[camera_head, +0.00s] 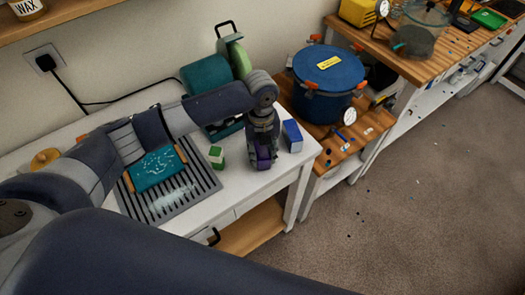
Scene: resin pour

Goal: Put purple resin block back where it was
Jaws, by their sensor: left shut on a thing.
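A purple resin block (263,162) stands at the right end of the white table, low in the fingers of my left gripper (262,155). The gripper points down and is shut on the block, hiding its upper part. The block is at or very near the table top; I cannot tell if it touches. A blue block (292,136) stands just to the right of the gripper, and a green block (217,157) stands to its left. My right gripper is not in view.
A teal piece (157,167) lies on a slotted grey mat (203,184) to the left. A teal machine (206,76) stands behind my left arm. A blue pressure pot (328,68) stands on the wooden bench at right. Open floor (420,190) lies beyond the table's right edge.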

